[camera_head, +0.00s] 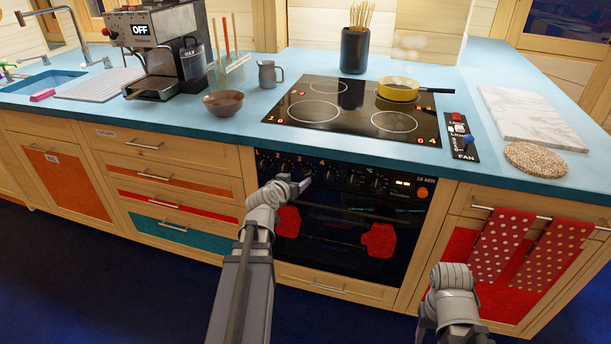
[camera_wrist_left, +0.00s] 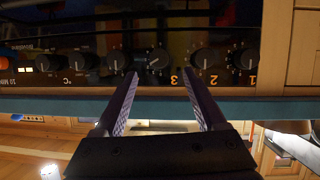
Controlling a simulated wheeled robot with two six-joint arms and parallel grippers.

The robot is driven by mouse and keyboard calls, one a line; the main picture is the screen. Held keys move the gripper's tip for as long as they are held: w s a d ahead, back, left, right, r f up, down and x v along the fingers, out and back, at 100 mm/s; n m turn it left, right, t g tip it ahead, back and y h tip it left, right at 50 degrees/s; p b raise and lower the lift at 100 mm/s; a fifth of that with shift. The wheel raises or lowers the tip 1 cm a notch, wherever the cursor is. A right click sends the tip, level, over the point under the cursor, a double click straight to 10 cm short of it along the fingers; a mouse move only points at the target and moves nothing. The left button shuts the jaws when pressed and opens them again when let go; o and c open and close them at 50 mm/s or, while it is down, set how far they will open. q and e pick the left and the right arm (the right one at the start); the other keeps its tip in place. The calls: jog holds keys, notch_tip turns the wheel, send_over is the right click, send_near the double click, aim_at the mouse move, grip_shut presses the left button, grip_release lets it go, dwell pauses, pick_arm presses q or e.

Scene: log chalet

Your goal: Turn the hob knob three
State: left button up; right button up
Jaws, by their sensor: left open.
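The oven's control panel (camera_head: 390,184) carries a row of dark round knobs under the hob. Hob knob three (camera_wrist_left: 157,60) shows in the left wrist view, which is upside down, beside its orange 3, with its pointer mark slanted. My left gripper (camera_wrist_left: 160,76) is open and empty, with its two fingers on either side of knob three's position in that view. I cannot tell whether they touch it. In the head view my left gripper (camera_head: 302,183) is at the panel and partly covers the knobs there. Of my right arm only grey links show at lower right.
The black hob (camera_head: 350,108) bears a yellow pan (camera_head: 398,90). Knob two (camera_wrist_left: 204,60) and another knob (camera_wrist_left: 117,62) sit close on either side of knob three. Red oven mitts (camera_head: 378,240) hang below the panel. The worktop's blue edge (camera_head: 350,156) overhangs the panel.

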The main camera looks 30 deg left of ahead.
aim_at(304, 175)
pick_arm(q)
jog(key=b+x, duration=0.2)
jog(key=x, duration=0.5)
jog(key=shift+w+f+b, duration=0.1)
jog(key=shift+f+b, duration=0.05)
jog(key=shift+b, duration=0.15)
jog(key=shift+c, duration=0.2)
grip_shut()
